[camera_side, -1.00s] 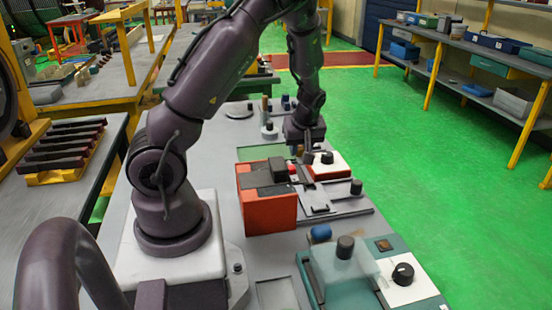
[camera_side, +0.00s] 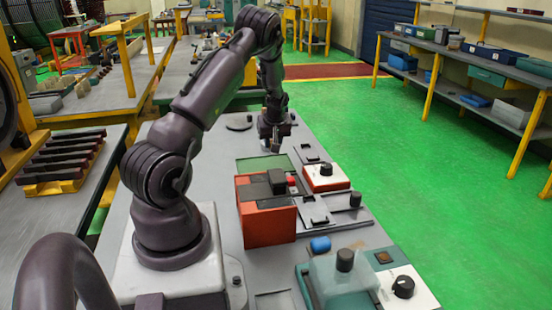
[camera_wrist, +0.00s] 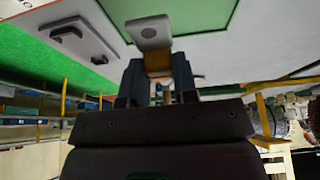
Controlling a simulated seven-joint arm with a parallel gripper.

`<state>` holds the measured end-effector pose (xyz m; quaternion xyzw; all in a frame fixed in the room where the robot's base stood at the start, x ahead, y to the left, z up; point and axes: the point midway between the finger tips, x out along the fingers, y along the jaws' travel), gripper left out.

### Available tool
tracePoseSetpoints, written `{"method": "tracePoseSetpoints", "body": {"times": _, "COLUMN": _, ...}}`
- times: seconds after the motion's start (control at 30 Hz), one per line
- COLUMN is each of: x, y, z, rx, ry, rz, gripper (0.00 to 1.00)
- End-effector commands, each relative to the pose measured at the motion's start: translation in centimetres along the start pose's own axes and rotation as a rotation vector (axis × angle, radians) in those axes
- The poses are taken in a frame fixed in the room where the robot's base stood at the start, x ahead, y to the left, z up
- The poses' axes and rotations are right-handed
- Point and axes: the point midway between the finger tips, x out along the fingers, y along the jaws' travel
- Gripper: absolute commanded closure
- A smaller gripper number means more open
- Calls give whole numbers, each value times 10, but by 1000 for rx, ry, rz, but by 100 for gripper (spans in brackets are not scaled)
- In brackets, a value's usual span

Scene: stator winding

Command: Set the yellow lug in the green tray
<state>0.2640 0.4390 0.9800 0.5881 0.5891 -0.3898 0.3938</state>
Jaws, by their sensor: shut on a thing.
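My gripper (camera_wrist: 158,85) is shut on the yellow lug (camera_wrist: 155,62). In the wrist view the lug shows a yellow band between the fingers and a grey flat end with a round hole sticking out beyond them. The green tray (camera_side: 252,163) lies flat on the bench behind the orange box. In the wrist view its green floor (camera_wrist: 205,14) shows at the top, beyond the lug's grey end. In the side view my gripper (camera_side: 276,149) is near the tray's far edge, seemingly above the bench. The lug is too small to make out clearly there.
An orange box (camera_side: 268,222) with a dark top stands in front of the tray. A white and orange box with a black knob (camera_side: 326,178) stands to the right. A grey plate with a handle (camera_wrist: 83,38) shows in the wrist view. Bare bench lies left of the tray.

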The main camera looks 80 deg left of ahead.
Motion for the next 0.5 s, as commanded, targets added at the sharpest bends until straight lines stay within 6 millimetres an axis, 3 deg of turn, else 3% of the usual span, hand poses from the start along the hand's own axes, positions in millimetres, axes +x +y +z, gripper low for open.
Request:
{"method": "tracePoseSetpoints", "body": {"times": 0.03, "x": 16, "y": 3, "z": 0, "rx": 2, "ry": -6, "rz": -5, "gripper": 97}}
{"method": "tracePoseSetpoints", "body": {"times": 0.17, "x": 40, "y": 12, "z": -6, "rx": 1, "ry": -5, "rz": -4, "gripper": 97}}
{"method": "tracePoseSetpoints", "body": {"times": 0.5, "x": 73, "y": 21, "z": -6, "rx": 2, "ry": -6, "rz": -4, "gripper": 97}}
